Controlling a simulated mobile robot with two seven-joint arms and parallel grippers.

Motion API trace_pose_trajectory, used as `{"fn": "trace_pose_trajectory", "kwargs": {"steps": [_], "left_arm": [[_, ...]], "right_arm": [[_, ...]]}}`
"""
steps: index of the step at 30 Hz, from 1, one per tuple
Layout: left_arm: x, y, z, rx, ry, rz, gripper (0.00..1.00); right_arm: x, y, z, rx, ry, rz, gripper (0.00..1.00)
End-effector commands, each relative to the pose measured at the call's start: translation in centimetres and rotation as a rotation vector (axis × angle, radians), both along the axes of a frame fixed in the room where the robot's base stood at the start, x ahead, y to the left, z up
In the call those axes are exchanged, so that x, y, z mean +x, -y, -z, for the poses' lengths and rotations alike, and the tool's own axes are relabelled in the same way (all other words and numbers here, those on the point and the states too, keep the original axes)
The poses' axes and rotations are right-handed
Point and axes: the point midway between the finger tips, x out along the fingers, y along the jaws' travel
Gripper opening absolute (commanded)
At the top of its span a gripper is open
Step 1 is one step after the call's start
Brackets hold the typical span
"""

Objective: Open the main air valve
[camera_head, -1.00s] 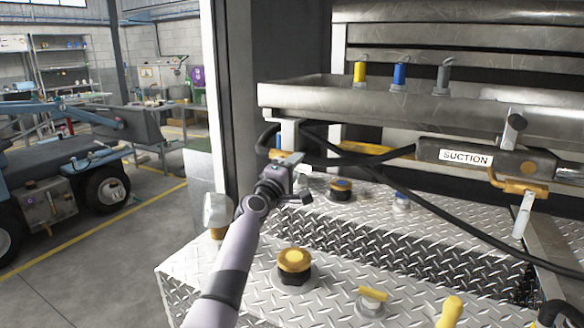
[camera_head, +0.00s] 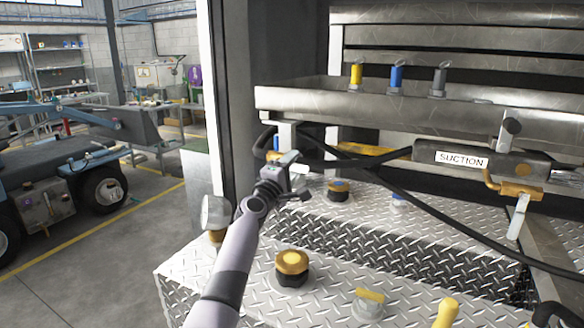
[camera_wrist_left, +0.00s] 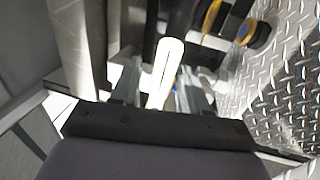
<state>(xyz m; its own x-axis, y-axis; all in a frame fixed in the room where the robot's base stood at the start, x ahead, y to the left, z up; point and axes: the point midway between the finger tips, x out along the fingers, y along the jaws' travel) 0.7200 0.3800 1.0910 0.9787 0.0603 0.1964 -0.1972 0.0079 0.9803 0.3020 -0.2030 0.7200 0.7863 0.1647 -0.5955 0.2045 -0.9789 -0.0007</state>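My left gripper (camera_head: 291,180) is over the back left of the diamond-plate deck, close to a black hose and a small blue-topped part (camera_head: 277,143). In the left wrist view, a white, rounded handle (camera_wrist_left: 166,70) stands between the two fingers of my left gripper (camera_wrist_left: 163,88). The fingers look apart, with gaps beside the handle; contact is not clear. No label shows whether this handle is the main air valve. The gripper hides its base in the head view. My right gripper is not in view.
A gauge (camera_head: 215,212) stands beside my left arm. A black hose (camera_head: 440,215) crosses the deck. A pipe labelled SUCTION (camera_head: 462,160) is at right.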

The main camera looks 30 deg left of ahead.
Motion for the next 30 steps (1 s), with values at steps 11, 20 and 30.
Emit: {"fn": "trace_pose_trajectory", "kwargs": {"steps": [11,20,30], "left_arm": [[-1.2,0.2,0.2,0.001,-0.001,0.002,0.44],[-4.7,0.3,0.9,0.001,-0.001,0.000,0.44],[-6.9,0.5,1.4,0.001,-0.001,0.001,0.44]], "right_arm": [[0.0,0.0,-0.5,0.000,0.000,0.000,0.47],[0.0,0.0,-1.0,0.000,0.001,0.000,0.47],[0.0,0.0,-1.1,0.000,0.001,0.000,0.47]]}}
